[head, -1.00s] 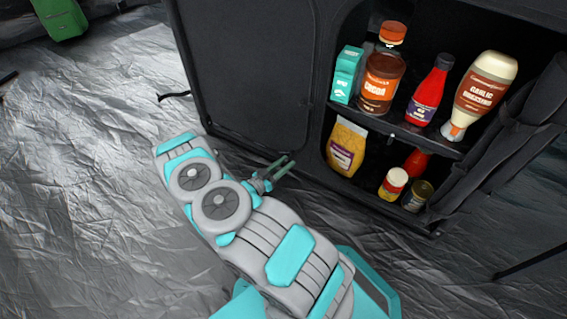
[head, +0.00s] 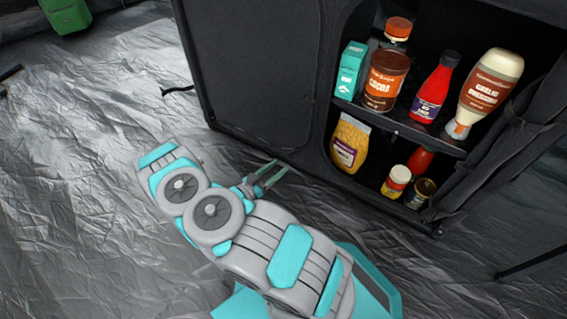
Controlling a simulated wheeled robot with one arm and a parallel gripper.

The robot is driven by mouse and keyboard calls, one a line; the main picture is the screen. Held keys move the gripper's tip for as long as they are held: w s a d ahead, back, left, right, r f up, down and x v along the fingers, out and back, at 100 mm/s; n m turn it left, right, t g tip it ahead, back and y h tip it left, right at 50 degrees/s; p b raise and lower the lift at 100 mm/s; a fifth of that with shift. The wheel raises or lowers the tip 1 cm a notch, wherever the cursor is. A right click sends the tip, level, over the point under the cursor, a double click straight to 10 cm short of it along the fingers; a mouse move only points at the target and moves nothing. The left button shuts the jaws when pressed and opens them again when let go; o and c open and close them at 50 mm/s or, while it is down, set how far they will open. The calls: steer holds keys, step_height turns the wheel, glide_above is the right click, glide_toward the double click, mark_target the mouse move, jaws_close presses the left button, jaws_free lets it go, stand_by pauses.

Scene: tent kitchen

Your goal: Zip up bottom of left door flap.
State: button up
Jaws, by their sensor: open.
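The black fabric cabinet stands on the crinkled grey floor. Its left door flap (head: 250,75) is a dark panel that covers the left half of the front. A curved seam shows near the flap's lower right corner; the zip pull is too small or dark to make out. My gripper (head: 272,174) is open and empty, its two thin greenish fingers pointing up and right. In the picture it lies just below the cabinet's bottom edge, under the lower right part of the left flap. I cannot tell whether it touches the fabric.
The right compartment is open, with a cocoa tin (head: 386,79), a ketchup bottle (head: 435,88) and a garlic dressing bottle (head: 484,92) on the shelf (head: 400,126). A yellow bag (head: 349,143) and jars stand below. A rolled flap (head: 500,140) hangs at right. Floor at left (head: 70,190) is clear.

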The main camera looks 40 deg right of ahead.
steer(key=shift+s+a, duration=0.1)
steer(key=shift+a, duration=0.95)
